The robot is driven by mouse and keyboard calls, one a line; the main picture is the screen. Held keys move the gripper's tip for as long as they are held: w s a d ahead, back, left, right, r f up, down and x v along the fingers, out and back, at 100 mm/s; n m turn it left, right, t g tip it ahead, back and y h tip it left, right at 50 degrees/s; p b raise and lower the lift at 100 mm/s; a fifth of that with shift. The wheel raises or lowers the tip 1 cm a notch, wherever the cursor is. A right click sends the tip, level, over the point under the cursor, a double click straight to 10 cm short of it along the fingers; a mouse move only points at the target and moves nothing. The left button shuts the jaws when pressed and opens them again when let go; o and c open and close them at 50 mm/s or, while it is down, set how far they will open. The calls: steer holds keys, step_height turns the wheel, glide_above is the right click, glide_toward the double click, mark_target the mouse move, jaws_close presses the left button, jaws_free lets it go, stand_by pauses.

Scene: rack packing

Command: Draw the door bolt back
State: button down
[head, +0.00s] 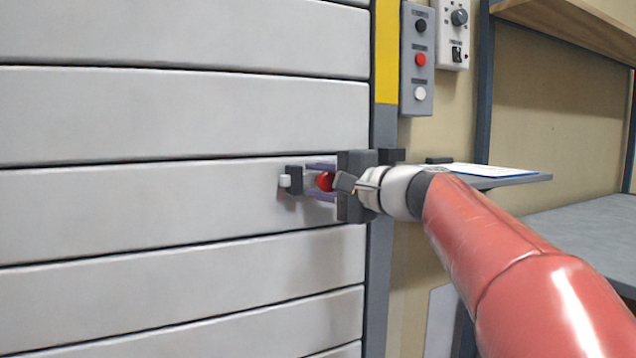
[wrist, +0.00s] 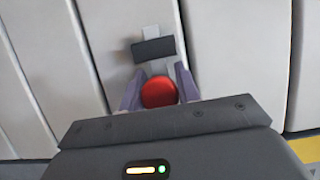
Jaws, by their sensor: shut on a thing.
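The door bolt's red knob (head: 325,181) sits between the two purple fingers of my gripper (head: 321,181), which are shut on it. In the wrist view the red knob (wrist: 159,92) shows between the fingertips (wrist: 158,88). A grey bar of the bolt (wrist: 151,33) runs through a dark bracket (wrist: 153,49) on the slatted door. In the head view the bar's pale end (head: 284,181) sticks out left of the dark bracket (head: 295,180). Another dark block (head: 392,156) shows at the door frame, partly behind my gripper. My gripper hides the middle of the bolt.
The grey slatted door (head: 180,115) fills the left. A button panel (head: 417,60) and a switch box (head: 453,35) hang on the wall at right. A small shelf (head: 515,182) with a white sheet (head: 490,170) stands close behind my wrist.

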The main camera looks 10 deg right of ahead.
steer(key=shift+w+d, duration=0.15)
steer(key=shift+d, duration=0.3)
steer(key=c, duration=1)
jaws_free()
steer(key=shift+c, duration=0.2)
steer(key=b+v, duration=0.1)
steer(key=v, duration=0.7)
